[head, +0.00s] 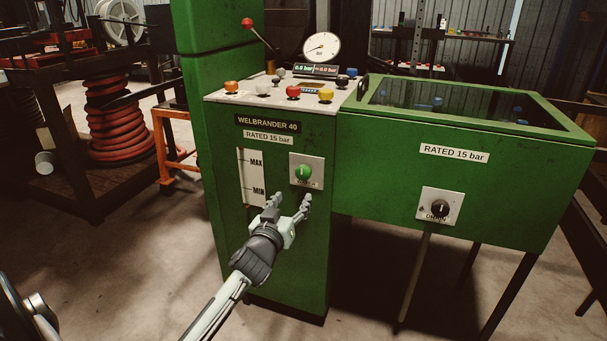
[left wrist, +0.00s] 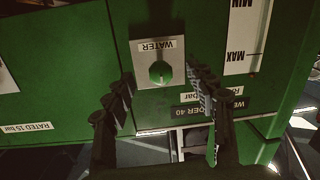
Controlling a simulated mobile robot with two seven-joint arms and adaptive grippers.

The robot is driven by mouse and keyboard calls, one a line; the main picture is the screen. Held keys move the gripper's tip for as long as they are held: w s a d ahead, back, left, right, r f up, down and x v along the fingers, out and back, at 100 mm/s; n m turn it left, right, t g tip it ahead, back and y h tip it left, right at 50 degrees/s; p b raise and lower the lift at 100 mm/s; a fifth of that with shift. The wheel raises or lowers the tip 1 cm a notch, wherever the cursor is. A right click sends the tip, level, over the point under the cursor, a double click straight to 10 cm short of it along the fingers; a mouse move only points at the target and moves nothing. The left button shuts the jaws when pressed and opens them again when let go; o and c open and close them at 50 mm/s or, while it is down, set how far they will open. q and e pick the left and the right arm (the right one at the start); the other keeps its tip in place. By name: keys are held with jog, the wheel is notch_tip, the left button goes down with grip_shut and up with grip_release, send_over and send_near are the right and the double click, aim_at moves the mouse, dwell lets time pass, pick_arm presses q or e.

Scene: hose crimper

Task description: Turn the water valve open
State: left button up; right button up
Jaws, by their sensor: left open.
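The water valve is a green round knob (head: 303,172) on a light square plate on the front of the green crimper cabinet. Its raised grip looks about vertical. In the left wrist view, which shows the panel upside down, the knob (left wrist: 160,73) sits beside its WATER label (left wrist: 156,45). My left gripper (head: 290,201) is open and empty, just below and in front of the plate in the head view. In the left wrist view its fingers (left wrist: 159,80) lie to either side of the knob; contact cannot be told.
A black DRAIN knob (head: 439,208) is on the green tank (head: 460,185) at right. The console top (head: 245,97) carries several coloured buttons, a red-tipped lever (head: 258,34) and a round gauge (head: 321,47). A red hose coil (head: 110,120) stands at left. The floor before the cabinet is clear.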

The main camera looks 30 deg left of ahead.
aim_at(302, 175)
pick_arm(q)
jog(key=shift+t, duration=0.4)
jog(key=w+r, duration=0.1)
jog(key=w, duration=0.1)
jog(key=w+a, duration=0.1)
jog(key=w, duration=0.2)
jog(key=w+a+r, duration=0.1)
jog(key=w, duration=0.2)
jog(key=shift+w+a+r, duration=0.2)
jog(key=shift+a+r, duration=0.05)
jog(key=shift+r, duration=0.05)
jog(key=c, duration=1.2)
